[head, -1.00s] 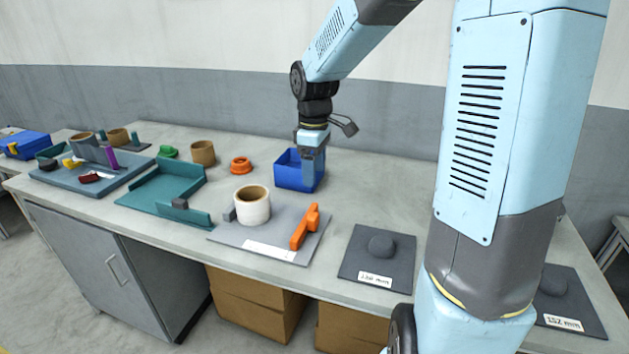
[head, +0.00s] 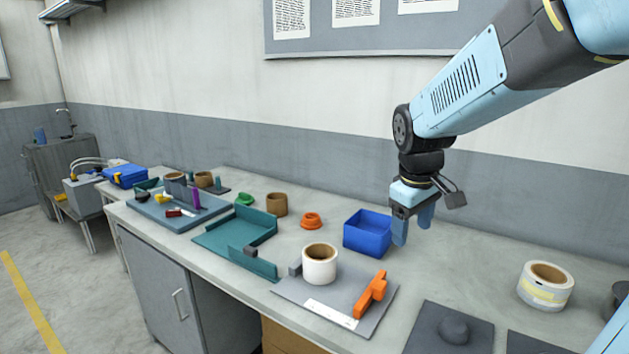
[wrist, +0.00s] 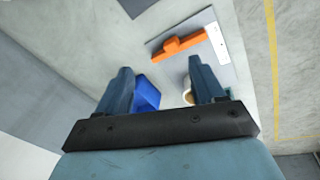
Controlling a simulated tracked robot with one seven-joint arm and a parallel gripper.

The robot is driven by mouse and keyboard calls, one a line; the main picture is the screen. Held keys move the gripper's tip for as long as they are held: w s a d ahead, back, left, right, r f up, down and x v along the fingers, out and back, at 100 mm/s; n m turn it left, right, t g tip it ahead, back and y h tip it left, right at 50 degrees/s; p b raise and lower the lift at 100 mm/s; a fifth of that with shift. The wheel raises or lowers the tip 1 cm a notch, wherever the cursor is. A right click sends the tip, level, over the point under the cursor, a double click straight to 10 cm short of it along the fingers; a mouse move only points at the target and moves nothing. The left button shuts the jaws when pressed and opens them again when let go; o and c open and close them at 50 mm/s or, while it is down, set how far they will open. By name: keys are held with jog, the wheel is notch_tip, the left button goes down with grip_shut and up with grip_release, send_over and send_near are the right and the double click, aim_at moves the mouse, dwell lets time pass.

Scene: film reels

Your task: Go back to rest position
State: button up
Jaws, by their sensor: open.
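My gripper (head: 413,226) hangs over the bench, fingers pointing down, just right of the blue bin (head: 367,238). Its two fingers are apart and nothing is between them. In the wrist view my gripper (wrist: 160,82) is also open and empty. The blue bin (wrist: 147,95) shows there beside the left finger, and the orange tool (wrist: 180,44) lies ahead of the fingers. I cannot tell exactly how high the fingertips are above the bench.
On the bench (head: 480,270) stand a white roll (head: 320,266) on a grey plate, an orange tool (head: 371,295), a teal tray (head: 215,238), an orange ring (head: 311,220) and a tan roll (head: 277,204). A white-and-yellow roll (head: 545,291) stands at right. Dark pads (head: 425,330) lie in front.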

jog(key=s+d+r+m+t, duration=0.1)
jog(key=s+r+m, duration=0.1)
jog(key=s, duration=0.4)
jog(key=s+d+r+m+t+y, duration=0.1)
jog(key=s+d+r+m+t, duration=0.1)
jog(key=s+m, duration=0.2)
jog(key=shift+s+d+r+m, duration=0.3)
jog(key=shift+s+r, duration=0.1)
jog(key=shift+s, duration=1.3)
